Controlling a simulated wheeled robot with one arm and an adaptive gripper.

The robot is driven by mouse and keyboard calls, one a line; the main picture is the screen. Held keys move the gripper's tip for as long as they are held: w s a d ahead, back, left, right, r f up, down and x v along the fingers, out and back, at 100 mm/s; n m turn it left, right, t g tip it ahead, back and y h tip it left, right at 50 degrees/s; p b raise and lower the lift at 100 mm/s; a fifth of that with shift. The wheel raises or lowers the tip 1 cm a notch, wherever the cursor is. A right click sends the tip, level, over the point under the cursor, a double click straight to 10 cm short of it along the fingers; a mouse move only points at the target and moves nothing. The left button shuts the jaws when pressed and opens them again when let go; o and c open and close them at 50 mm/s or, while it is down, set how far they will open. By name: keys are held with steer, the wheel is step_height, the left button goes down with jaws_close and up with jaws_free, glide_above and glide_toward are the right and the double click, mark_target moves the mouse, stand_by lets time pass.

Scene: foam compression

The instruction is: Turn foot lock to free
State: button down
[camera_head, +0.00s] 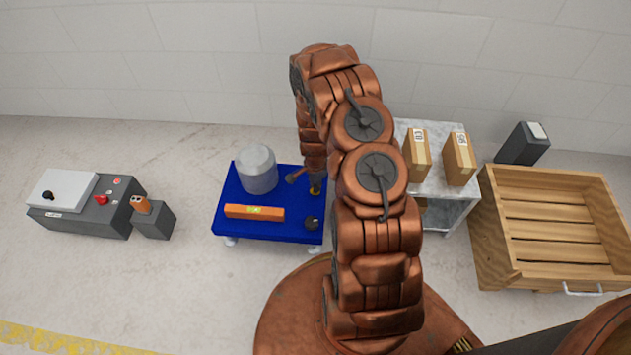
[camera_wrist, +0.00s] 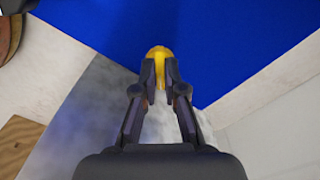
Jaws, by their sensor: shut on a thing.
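A blue cart (camera_head: 230,195) stands on the floor left of my arm, and its blue top fills the upper part of the wrist view (camera_wrist: 220,40). A small yellow rounded part (camera_wrist: 158,52) sits at the cart's corner; it may be the foot lock, but no label shows. My gripper (camera_wrist: 161,75) has its dark fingers closed on this yellow part. In the head view my gripper (camera_head: 315,186) is at the cart's right side, partly hidden by my arm. The direction in which the part is turned cannot be read.
On the cart are a grey cylinder (camera_head: 257,170), an orange level (camera_head: 254,212) and a black knob (camera_head: 312,223). A marble-topped stand (camera_head: 437,190) with two boxes (camera_head: 416,153) is at right, beside a wooden crate (camera_head: 487,245). A grey machine (camera_head: 85,225) stands at left.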

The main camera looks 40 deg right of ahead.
steer(key=n+p, duration=0.2)
steer(key=n, duration=0.2)
steer(key=shift+r+n+p, duration=0.15)
steer(key=shift+n+p, duration=0.15)
steer(key=n+p, duration=0.3)
steer(key=n, duration=0.2)
steer(key=shift+n, duration=0.3)
steer(key=c, duration=1.2)
jaws_free()
steer(key=shift+c, duration=0.2)
step_height(320, 180, up, 12)
